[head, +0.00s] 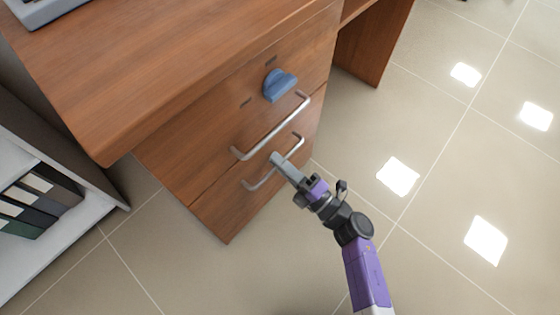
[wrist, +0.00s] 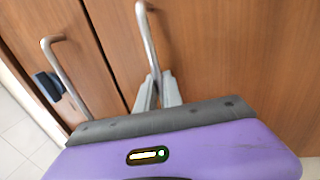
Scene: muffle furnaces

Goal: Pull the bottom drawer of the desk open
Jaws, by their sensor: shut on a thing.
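The wooden desk (head: 190,65) has a bottom drawer (head: 228,208) under a taller upper front. The bottom drawer looks flush with the desk body. Its silver bar handle (head: 262,182) runs slantwise in the head view. My gripper (head: 277,158) is shut on this handle near its middle. In the wrist view the fingers (wrist: 158,91) close around the lower part of the bar handle (wrist: 147,38), and the fingertips partly hide it. The bottom drawer's front also fills much of the wrist view (wrist: 230,50).
A longer silver handle (head: 268,130) and a blue rounded piece (head: 279,86) stick out from the upper front. A white shelf (head: 75,232) with dark binders (head: 30,207) stands at the left. The tiled floor (head: 440,130) before the drawers is clear.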

